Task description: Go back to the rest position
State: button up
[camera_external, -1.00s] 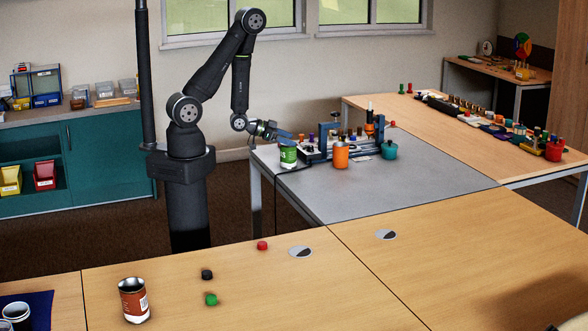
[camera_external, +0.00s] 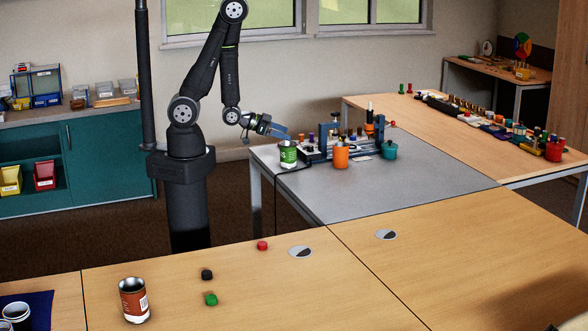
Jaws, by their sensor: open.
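My gripper (camera_external: 281,132) is open at the end of my black arm. It is raised a little above and to the left of the green can (camera_external: 288,154), with nothing seen between its fingers. The green can stands upright at the left edge of the grey table (camera_external: 375,197). My arm is bent, with its elbow high in front of the window.
An orange can (camera_external: 341,156), a teal pot (camera_external: 389,151) and a blue-framed rack (camera_external: 328,140) stand on the grey table. A brown can (camera_external: 134,300) and red (camera_external: 262,245), black (camera_external: 207,274) and green (camera_external: 211,299) pieces are on the front wooden table.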

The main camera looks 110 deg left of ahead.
jog(key=w+d+m+t+h, duration=0.1)
jog(key=w+d+m+h, duration=0.2)
jog(key=w+d, duration=0.6)
jog(key=shift+w+d+m+t+h, duration=0.4)
jog(key=shift+w+h, duration=0.1)
jog(key=shift+w, duration=0.6)
